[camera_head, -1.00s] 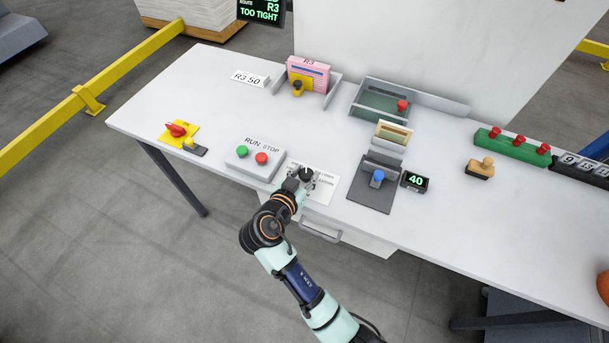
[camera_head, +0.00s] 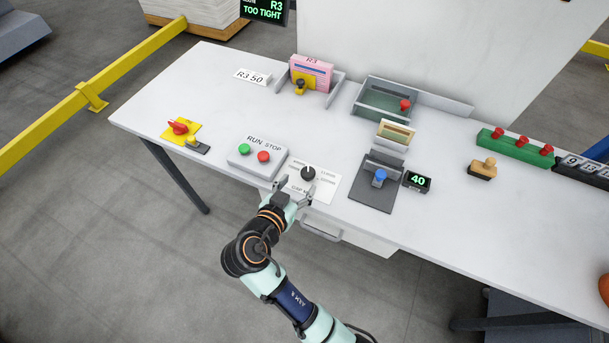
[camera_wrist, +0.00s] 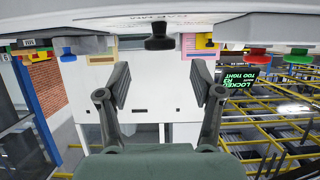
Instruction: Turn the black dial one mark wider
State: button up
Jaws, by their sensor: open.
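The black dial (camera_head: 308,173) stands on a white labelled plate (camera_head: 326,186) near the table's front edge. Which mark it points to is too small to read. My gripper (camera_head: 297,193) is open and empty, in front of the dial and apart from it. In the wrist view the dial (camera_wrist: 159,40) shows at the top, beyond my open fingers (camera_wrist: 163,85), with nothing between them. A dark screen (camera_head: 264,8) at the back reads "R3 TOO TIGHT"; in the wrist view the screen (camera_wrist: 241,78) also shows "LOCKED".
Left of the dial is a box with green and red buttons (camera_head: 257,155) marked RUN STOP. Right of it is a grey fixture with a blue knob (camera_head: 380,176) and a display (camera_head: 417,181) reading 40. A drawer handle (camera_head: 322,230) juts out below the table edge.

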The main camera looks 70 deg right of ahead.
jog(key=v, duration=0.6)
dwell(0.4)
jog(key=w+a+r+n+t+y, duration=0.1)
jog(key=w+a+n+t+y, duration=0.4)
jog(key=a, duration=0.3)
jog(key=w+a+r+n+t+y, duration=0.1)
jog(key=w+a+n+t+y, duration=0.15)
jog(key=a+n+t, duration=0.35)
jog(key=a+r+n+t+y, duration=0.1)
jog(key=a+r+n+y, duration=0.2)
jog(key=a, duration=0.4)
jog(key=a+r+n+t+y, duration=0.1)
jog(key=a+r+n+y, duration=0.1)
jog(key=a+r+n, duration=0.3)
notch_tip(320, 180, up, 34)
jog(key=a+p, duration=0.2)
jog(key=p, duration=3.4)
jog(key=shift+w+r+t+y, duration=0.2)
jog(key=shift+w+t+y, duration=0.15)
jog(key=shift+y, duration=0.1)
